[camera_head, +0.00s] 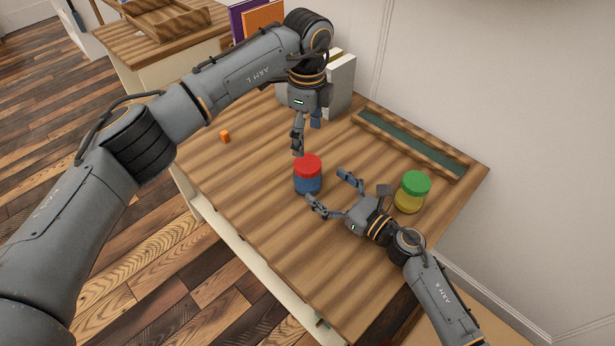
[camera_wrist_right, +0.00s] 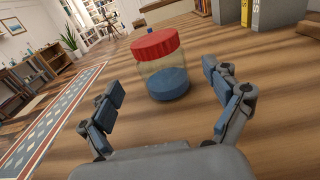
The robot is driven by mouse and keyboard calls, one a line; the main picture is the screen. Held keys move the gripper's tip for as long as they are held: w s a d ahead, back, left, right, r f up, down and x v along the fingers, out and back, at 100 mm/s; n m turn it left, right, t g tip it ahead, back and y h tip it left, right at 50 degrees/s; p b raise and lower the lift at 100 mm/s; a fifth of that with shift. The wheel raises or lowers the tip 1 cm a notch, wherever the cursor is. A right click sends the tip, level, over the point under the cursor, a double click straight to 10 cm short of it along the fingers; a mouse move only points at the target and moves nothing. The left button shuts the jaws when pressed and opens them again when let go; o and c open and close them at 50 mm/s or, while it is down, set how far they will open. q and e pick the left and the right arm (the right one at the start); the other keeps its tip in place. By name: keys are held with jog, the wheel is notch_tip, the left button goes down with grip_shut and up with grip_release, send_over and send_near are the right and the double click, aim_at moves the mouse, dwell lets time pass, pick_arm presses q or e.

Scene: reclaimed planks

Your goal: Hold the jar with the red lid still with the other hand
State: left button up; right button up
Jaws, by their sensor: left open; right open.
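The jar with the red lid (camera_head: 308,182) stands upright on the wooden table, with blue contents in its lower part. It also shows in the right wrist view (camera_wrist_right: 167,75), ahead of and between the fingers. My left gripper (camera_head: 307,138) is open, pointing down just above and behind the red lid; one finger's tip is close to the lid, and I cannot tell whether it touches. My right gripper (camera_head: 331,194) is open, low over the table to the right of the jar, its fingers spread towards the jar with a gap left between.
A jar with a green lid (camera_head: 411,192) and yellow contents stands right of my right gripper. A long tray with a green inside (camera_head: 409,143) lies by the wall. Grey binders (camera_head: 341,84) stand behind my left gripper.

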aim_at(317, 179)
jog(key=x, duration=0.6)
